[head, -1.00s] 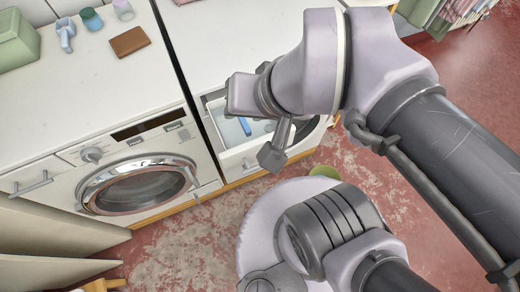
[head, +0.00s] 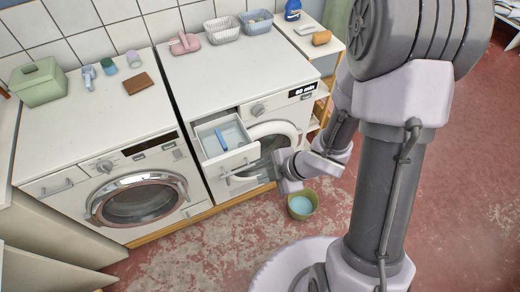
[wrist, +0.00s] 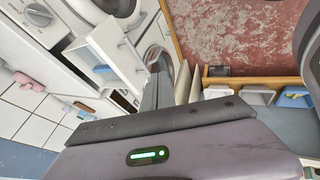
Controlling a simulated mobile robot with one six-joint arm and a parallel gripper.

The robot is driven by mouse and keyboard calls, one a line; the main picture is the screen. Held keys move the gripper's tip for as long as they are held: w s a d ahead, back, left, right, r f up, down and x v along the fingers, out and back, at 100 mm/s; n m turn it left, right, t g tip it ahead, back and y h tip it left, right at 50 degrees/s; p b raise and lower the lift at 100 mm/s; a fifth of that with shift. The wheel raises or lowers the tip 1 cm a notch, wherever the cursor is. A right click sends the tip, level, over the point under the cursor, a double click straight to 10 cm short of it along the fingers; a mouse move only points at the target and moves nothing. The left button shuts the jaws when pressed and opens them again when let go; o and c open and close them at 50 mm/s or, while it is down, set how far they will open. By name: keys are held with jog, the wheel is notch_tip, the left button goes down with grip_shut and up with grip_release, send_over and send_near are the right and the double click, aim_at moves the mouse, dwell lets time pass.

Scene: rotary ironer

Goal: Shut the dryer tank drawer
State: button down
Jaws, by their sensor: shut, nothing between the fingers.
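The dryer (head: 215,75) is the right-hand white machine, with a lit display. Its tank drawer (head: 240,158) stands open at the top left of the front, with a blue item (head: 220,139) inside. The drawer front has a bar handle (head: 232,178). My gripper (head: 262,170) is shut and empty, just in front of the drawer at its right side, by the handle; I cannot tell whether it touches. In the wrist view the drawer (wrist: 118,48) shows at upper left, with my shut fingers (wrist: 156,62) close beside its front.
A washer (head: 135,205) with a round door stands to the left. A green bowl of water (head: 302,206) is on the floor below my gripper. A shelf unit (head: 322,55) stands right of the dryer. Baskets (head: 222,29) sit on the dryer top.

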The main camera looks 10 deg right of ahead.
jog(key=w+a+f+b, duration=0.4)
jog(key=w+a+f, duration=0.2)
jog(key=f, duration=0.3)
jog(key=shift+w, duration=0.9)
jog(key=shift+w, duration=0.1)
